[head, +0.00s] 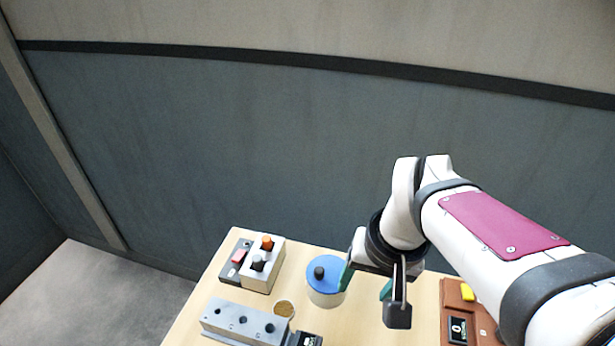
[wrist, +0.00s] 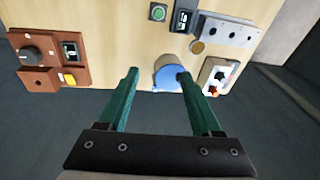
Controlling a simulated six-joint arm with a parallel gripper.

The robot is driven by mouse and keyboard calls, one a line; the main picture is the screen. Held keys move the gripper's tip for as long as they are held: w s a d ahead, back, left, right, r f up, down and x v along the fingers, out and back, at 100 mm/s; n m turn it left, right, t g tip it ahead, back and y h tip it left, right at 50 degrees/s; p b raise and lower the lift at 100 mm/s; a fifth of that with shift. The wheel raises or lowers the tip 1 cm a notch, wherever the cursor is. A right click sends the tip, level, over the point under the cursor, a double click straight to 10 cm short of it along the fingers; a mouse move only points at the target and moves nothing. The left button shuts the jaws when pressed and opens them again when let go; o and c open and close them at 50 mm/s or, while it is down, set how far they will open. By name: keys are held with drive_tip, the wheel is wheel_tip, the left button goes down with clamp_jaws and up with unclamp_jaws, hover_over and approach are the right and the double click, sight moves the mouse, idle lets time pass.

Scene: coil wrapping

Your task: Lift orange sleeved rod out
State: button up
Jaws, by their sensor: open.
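The orange sleeved rod (head: 267,241) stands upright in a pale block (head: 272,270) at the back left of the table. Only its short orange top shows. A dark-topped rod (head: 258,262) stands beside it in the same block. In the wrist view, the orange top (wrist: 214,93) shows small at the block's lower edge, right of the right finger. My gripper (head: 367,283) has teal fingers, spread apart and empty. It is over the table to the right of the block, well away from the orange rod. The wrist view also shows the open fingers (wrist: 158,72).
A white pot with a blue lid (head: 328,271) and dark knob stands between the block and my gripper, close to one finger. A grey bar with holes (head: 240,321), a small round tan disc (head: 284,309) and a brown control box (head: 455,294) are also on the table.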

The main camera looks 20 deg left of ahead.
drive_tip(key=w+a+n, duration=0.3)
drive_tip(key=w+a, duration=0.4)
drive_tip(key=a, duration=0.1)
drive_tip(key=n+t+y, duration=0.1)
drive_tip(key=n+t, duration=0.1)
drive_tip(key=n, duration=0.2)
approach(266, 238)
drive_tip(key=x, duration=0.9)
drive_tip(key=shift+d, duration=0.1)
clamp_jaws()
